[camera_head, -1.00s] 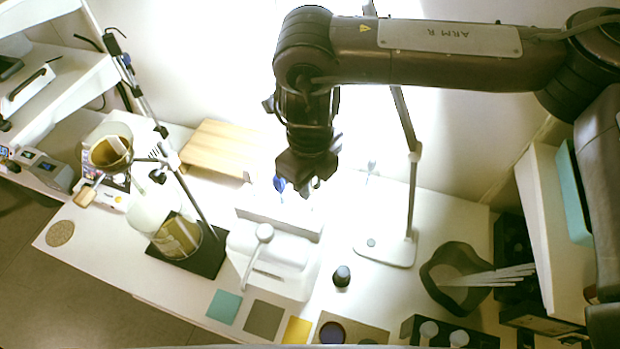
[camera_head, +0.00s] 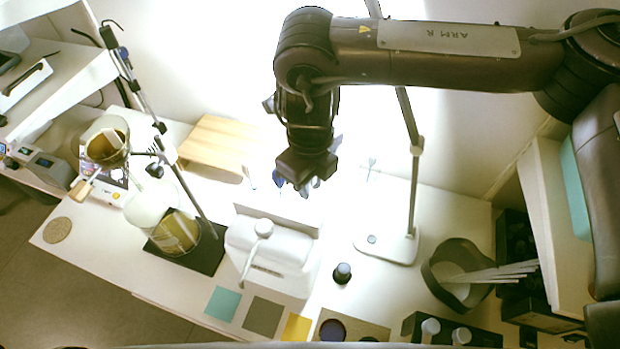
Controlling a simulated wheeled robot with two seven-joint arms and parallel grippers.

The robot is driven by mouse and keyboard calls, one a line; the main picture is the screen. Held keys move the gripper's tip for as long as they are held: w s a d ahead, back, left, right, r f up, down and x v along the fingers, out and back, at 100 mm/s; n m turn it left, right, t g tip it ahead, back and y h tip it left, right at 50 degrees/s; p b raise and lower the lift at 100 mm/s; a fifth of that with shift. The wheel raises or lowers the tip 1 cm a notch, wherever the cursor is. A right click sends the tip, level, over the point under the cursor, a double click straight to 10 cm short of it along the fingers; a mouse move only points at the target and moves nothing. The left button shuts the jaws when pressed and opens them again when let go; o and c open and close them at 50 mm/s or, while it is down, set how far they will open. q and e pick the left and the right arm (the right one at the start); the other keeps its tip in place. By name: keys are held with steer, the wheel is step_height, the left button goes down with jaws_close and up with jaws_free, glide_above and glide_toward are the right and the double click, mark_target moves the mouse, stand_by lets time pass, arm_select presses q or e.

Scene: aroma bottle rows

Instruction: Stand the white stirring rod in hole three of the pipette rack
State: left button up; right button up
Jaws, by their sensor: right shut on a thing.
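My right gripper (camera_head: 308,182) hangs from the dark arm at the top middle, with its fingers pointing down above the back of the bench. It is shut on a thin pale thing, seemingly the white stirring rod, mostly lost in the glare. The pipette rack (camera_head: 276,220) seems to be the pale upright piece just below the gripper; its holes cannot be made out. Blue-ended pipettes (camera_head: 278,178) show beside the fingers. Whether the rod touches the rack cannot be told. My left gripper is out of view.
A white machine (camera_head: 270,258) stands in front of the rack. A wooden board (camera_head: 216,146) lies behind left, and a stand with glassware (camera_head: 176,232) is at left. A lamp stand (camera_head: 388,246) and a dark pot with white sticks (camera_head: 462,276) are at right.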

steer(key=shift+f+b, duration=0.65)
steer(key=shift+f, duration=0.3)
steer(key=o, duration=0.9)
steer(key=shift+r+p, duration=2.2)
steer(key=shift+r, duration=0.35)
steer(key=shift+r+p, duration=2.2)
steer(key=shift+r, duration=0.35)
